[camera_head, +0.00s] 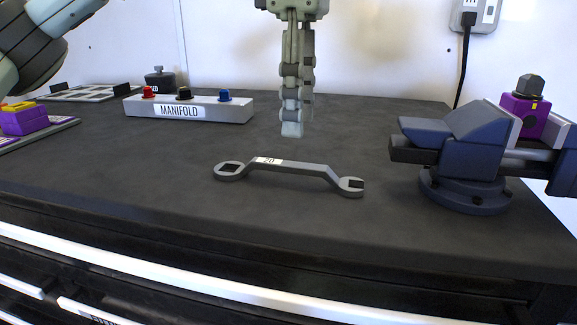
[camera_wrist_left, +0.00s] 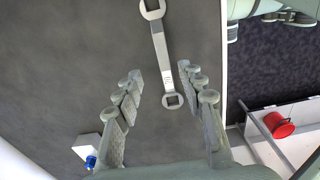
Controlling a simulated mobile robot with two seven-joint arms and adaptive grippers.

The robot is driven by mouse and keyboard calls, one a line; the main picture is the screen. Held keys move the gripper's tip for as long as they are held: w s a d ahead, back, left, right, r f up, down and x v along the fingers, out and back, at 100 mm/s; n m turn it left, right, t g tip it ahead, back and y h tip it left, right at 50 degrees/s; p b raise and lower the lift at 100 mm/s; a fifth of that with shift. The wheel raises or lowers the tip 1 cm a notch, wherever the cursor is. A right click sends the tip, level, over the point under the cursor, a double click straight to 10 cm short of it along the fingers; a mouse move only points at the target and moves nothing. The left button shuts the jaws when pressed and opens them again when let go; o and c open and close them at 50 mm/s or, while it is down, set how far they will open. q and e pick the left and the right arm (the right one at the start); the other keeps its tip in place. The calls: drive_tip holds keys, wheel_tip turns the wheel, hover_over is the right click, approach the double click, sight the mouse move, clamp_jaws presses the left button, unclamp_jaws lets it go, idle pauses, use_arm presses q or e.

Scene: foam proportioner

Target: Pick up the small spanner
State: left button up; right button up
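A grey spanner (camera_head: 297,167) with a white label reading 20 lies on the dark worktop (camera_head: 120,185), near its front edge. It has a ring at the left end and another head at the right end, and its bar is cranked. It is the only spanner I see. My left gripper (camera_head: 298,122) points down above and behind the spanner, apart from it. In the left wrist view my left gripper (camera_wrist_left: 162,76) has its fingers spread and empty, with the spanner (camera_wrist_left: 160,50) showing beyond and between them. My right gripper is not in view.
A blue-grey vise (camera_head: 470,150) stands at right, with a purple block (camera_head: 524,118) behind it. A manifold box (camera_head: 190,108) with coloured caps stands at back left. Another purple block (camera_head: 25,121) sits at far left. The worktop around the spanner is clear.

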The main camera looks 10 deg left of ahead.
sight(293, 163)
use_arm(q)
drive_tip(key=f, duration=0.4)
drive_tip(key=shift+s+a+f, duration=0.35)
drive_tip(key=shift+f, duration=0.05)
drive_tip(key=shift+w+f, duration=0.1)
drive_tip(key=shift+f, duration=0.55)
drive_tip(key=shift+f, duration=0.25)
drive_tip(key=shift+c, duration=0.2)
clamp_jaws()
